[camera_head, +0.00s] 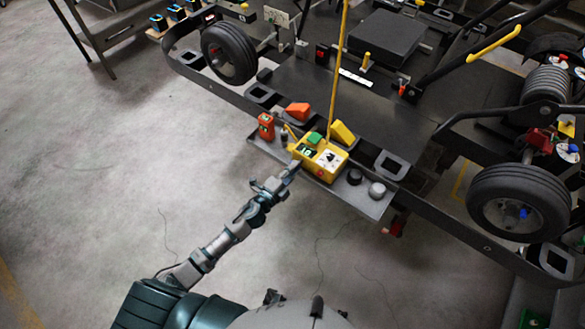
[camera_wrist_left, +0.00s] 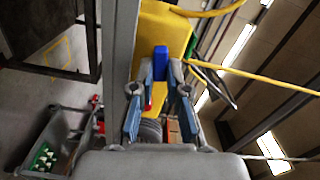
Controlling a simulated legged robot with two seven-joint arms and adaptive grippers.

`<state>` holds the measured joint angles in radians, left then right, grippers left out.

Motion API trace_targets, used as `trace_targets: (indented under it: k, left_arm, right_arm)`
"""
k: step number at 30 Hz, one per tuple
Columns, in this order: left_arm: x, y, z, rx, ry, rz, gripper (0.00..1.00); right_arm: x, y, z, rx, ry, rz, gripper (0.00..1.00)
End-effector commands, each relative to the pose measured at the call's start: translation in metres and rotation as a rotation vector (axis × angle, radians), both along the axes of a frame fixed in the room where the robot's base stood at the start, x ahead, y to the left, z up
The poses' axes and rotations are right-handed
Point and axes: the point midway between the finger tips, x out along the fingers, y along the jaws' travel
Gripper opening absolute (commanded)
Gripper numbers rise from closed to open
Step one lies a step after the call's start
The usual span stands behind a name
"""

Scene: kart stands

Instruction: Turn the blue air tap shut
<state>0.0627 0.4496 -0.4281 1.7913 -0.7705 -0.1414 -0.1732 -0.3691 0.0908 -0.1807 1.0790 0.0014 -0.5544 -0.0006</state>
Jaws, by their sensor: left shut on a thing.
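My left gripper (camera_head: 289,174) reaches up to the near face of a yellow control box (camera_head: 322,161) on the kart's front ledge. In the left wrist view the two fingers of the gripper (camera_wrist_left: 158,80) are on either side of a blue piece, the blue air tap (camera_wrist_left: 160,62), and are shut on it. The tap stands in front of the yellow box surface (camera_wrist_left: 165,28). In the head view the gripper hides the tap. My right gripper is not in view.
A yellow cable (camera_head: 339,60) rises from the box. Kart wheels (camera_head: 229,53) stand on both sides.

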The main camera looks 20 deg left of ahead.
Motion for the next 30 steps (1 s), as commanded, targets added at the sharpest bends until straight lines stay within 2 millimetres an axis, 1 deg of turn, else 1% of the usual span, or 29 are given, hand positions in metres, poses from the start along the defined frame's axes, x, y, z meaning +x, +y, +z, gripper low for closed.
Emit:
trace_targets:
  k: [6,12,29,30]
  left_arm:
    - [-0.0003,-0.002,0.0007,0.119,-0.045,-0.003,0.0]
    - [-0.0005,-0.0024,-0.0004,0.182,-0.066,-0.004,0.0]
    - [-0.0015,-0.0035,-0.0028,0.212,-0.074,-0.005,0.0]
    - [-0.0015,-0.0036,-0.0029,0.212,-0.073,-0.006,0.19]
  right_arm:
    - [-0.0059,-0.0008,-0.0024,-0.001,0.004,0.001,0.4]
    - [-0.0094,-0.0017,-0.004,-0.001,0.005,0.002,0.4]
    - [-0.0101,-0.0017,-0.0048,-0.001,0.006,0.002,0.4]
    - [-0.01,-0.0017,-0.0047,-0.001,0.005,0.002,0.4]
